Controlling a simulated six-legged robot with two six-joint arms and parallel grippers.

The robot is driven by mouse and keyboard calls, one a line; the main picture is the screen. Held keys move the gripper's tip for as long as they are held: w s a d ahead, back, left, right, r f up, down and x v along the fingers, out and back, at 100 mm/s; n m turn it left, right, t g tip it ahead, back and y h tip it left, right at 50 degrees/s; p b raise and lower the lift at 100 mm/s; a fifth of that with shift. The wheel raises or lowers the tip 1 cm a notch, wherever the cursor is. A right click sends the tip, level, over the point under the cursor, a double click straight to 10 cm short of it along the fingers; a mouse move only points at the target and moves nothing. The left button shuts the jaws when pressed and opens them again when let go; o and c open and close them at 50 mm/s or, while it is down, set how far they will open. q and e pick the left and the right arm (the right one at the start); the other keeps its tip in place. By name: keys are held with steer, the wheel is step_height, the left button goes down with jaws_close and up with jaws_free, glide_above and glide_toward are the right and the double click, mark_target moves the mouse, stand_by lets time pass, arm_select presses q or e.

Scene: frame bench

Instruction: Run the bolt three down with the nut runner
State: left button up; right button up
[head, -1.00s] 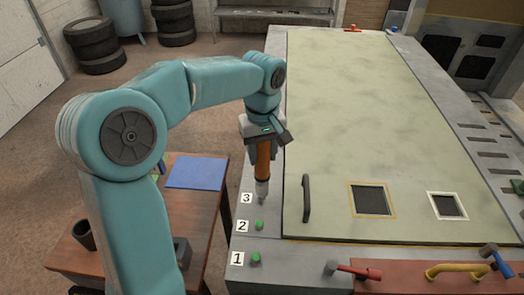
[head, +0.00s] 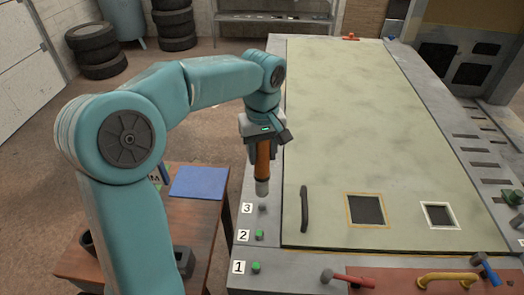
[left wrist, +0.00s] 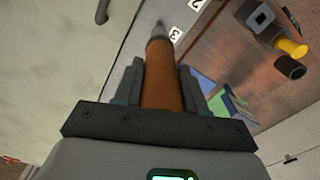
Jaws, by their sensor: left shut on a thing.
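My left gripper (head: 263,143) is shut on the nut runner (head: 263,162), an orange-brown tool with a grey socket end pointing down. The nut runner also shows in the left wrist view (left wrist: 163,78) between the two fingers. The socket end is a little above bolt three (head: 262,207), a small grey spot beside label 3; a gap shows between them. Bolt two (head: 259,234) and bolt one (head: 256,267) have green tops, beside labels 2 and 1. My right gripper is not in view.
A pale green panel (head: 350,130) with a dark handle (head: 304,208) lies right of the bolts. A red-handled tool (head: 350,277) and a yellow handle (head: 448,279) are at the front. A wooden table (head: 200,213) with a blue sheet (head: 198,182) stands left.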

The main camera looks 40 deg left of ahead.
mark_target(262, 173)
arm_select(q)
steer(key=m, duration=0.3)
steer(key=r+m, duration=0.1)
steer(key=m, duration=0.2)
steer(key=shift+r, duration=0.15)
steer(key=shift+f, duration=0.2)
step_height(262, 173, down, 6)
steer(key=b, duration=0.5)
steer(key=shift+f, duration=0.15)
stand_by(1.1)
steer(key=shift+f+b, duration=0.45)
steer(key=shift+f, duration=0.4)
stand_by(0.9)
steer(key=shift+f, duration=0.25)
stand_by(1.2)
